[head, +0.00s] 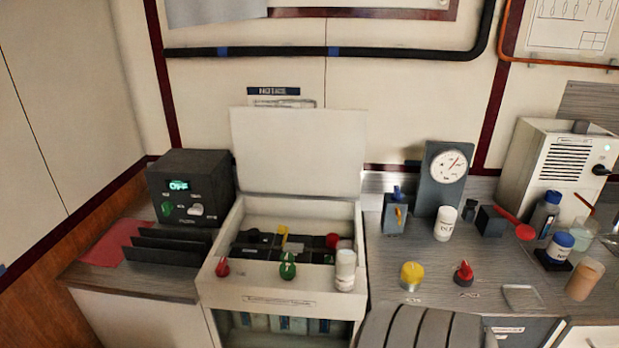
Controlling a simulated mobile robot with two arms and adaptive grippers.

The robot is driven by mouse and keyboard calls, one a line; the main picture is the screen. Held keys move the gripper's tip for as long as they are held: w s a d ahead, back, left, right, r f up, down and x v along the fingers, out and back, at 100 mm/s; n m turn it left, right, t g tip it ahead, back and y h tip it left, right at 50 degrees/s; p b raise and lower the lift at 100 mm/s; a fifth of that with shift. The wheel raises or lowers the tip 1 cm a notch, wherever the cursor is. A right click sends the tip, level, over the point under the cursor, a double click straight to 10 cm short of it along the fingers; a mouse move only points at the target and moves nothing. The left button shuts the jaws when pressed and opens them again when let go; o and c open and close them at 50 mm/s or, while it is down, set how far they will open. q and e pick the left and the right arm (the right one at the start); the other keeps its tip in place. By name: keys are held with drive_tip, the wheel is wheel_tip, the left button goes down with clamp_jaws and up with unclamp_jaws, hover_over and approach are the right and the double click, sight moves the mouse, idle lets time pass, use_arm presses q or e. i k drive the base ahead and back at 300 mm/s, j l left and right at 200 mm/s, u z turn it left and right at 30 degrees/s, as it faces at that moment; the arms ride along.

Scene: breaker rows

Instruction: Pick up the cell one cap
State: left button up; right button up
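No label that I can read marks a cell one cap, so I cannot tell which piece it is. An open white box (281,300) with its lid (285,150) raised stands at the centre. Inside is a dark battery-like block with a yellow piece (282,233) and a red round piece (332,241) on it. Along the box's front ledge are a red knob (222,267), a green knob (287,267) and a white bottle (345,270). A yellow round piece (411,276) and a red knob (464,273) are on the counter to the right. Neither gripper is in view.
A black unit (190,173) with a lit display and dark upright plates (170,245) stand left of the box. A gauge stand (443,195), a white bottle (446,223) and several containers crowd the right counter. A flat clear dish (522,298) lies near its front.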

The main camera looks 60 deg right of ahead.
sight(288, 270)
drive_tip(key=k+z, duration=0.15)
drive_tip(key=z, duration=1.2)
drive_tip(key=i+l+z, duration=0.1)
drive_tip(key=i+z, duration=0.3)
drive_tip(key=i, duration=0.5)
